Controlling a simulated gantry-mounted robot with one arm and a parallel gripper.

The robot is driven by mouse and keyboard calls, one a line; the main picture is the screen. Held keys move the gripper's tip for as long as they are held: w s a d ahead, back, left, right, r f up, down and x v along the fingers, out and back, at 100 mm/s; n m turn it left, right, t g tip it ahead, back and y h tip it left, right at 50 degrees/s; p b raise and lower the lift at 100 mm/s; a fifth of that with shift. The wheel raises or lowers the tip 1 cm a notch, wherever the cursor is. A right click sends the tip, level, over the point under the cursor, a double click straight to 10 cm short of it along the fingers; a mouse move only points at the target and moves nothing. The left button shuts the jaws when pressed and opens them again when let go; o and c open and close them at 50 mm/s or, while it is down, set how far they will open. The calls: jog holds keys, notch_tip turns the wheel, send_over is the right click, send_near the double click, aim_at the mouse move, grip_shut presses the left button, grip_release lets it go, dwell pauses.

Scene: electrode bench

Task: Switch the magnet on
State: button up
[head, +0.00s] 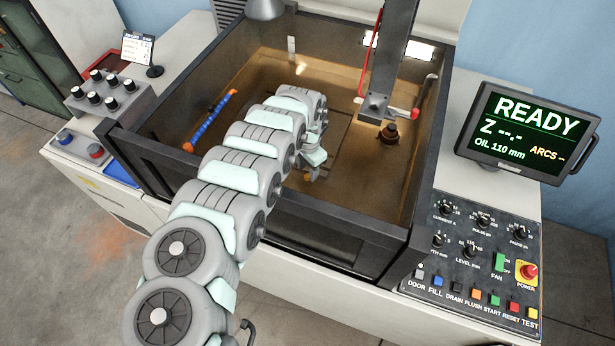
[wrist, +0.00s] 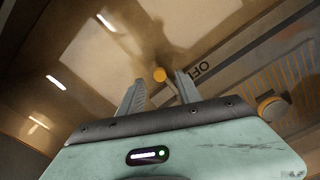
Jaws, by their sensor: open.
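A lever with a round orange knob (wrist: 159,75) shows in the wrist view, beside a black-bordered OFF label (wrist: 200,70). My gripper (wrist: 161,82) is open, with one finger on each side of the knob in that view; I cannot tell whether either touches it. Another orange knob (wrist: 270,107) sits at the right beside a finely grooved plate (wrist: 295,78). In the head view my arm reaches down into the oil tank (head: 345,215). A small orange knob (head: 307,177) shows there near the arm's end, and the fingertips are hard to make out.
The tank has dark raised walls around the arm. A vertical column with a tool head (head: 375,106) stands at the right inside it. A blue hose with an orange end (head: 208,122) lies at the left. The control panel (head: 478,262) and READY screen (head: 527,130) are outside, right.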

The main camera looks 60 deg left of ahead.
aim_at(307, 179)
jog(key=shift+f, duration=2)
jog(key=shift+c, duration=0.4)
grip_shut()
